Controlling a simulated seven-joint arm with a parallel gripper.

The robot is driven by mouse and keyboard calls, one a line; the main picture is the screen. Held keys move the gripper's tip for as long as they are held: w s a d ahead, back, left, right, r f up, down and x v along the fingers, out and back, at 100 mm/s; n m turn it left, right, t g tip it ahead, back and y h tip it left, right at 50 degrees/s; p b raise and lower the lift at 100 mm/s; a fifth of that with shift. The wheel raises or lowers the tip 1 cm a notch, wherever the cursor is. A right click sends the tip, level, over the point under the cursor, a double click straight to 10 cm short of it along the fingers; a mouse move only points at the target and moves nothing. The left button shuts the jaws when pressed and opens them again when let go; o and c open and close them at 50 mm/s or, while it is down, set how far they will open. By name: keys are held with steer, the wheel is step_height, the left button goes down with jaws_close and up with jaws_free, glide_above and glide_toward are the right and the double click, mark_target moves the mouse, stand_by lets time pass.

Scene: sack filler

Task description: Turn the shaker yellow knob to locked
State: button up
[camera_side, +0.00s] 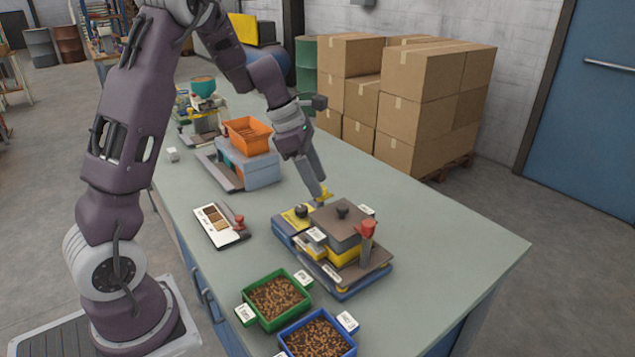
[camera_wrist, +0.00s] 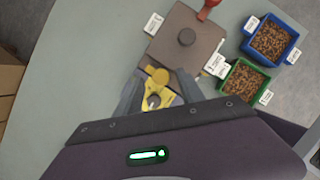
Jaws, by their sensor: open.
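The shaker (camera_side: 335,248) is a low blue, yellow and grey machine on the bench, with a grey square top plate (camera_wrist: 186,42) carrying a dark round knob. A dark knob (camera_wrist: 153,101) sits on a yellow plate close by.
A red-topped post (camera_side: 367,230) rises from the shaker's right side. Green (camera_side: 250,318) and blue (camera_side: 318,354) bins of brown pellets stand in front. A white sample board (camera_side: 218,238) lies left, an orange tray (camera_side: 248,126) behind. The bench's right side is clear.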

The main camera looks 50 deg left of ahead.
steer(key=shift+w+d+f, duration=0.15)
steer(key=shift+d+f, duration=0.05)
steer(key=shift+f, duration=0.4)
jaws_close()
steer(key=shift+m, duration=0.3)
steer(key=m+g, duration=0.1)
steer(key=m, duration=0.2)
steer(key=shift+w+a+m+h, duration=0.1)
steer(key=shift+m+h, duration=0.3)
steer(key=m+g, duration=0.2)
steer(key=m, duration=0.2)
steer(key=shift+w+m, duration=0.15)
steer(key=shift+m, duration=0.15)
steer(key=m+g, duration=0.2)
steer(key=m, duration=0.2)
steer(key=shift+w+m, duration=0.1)
steer(key=shift+m, duration=0.2)
steer(key=shift+m+g+y, duration=0.3)
steer(key=shift+m+g, duration=0.4)
steer(key=shift+m, duration=1.4)
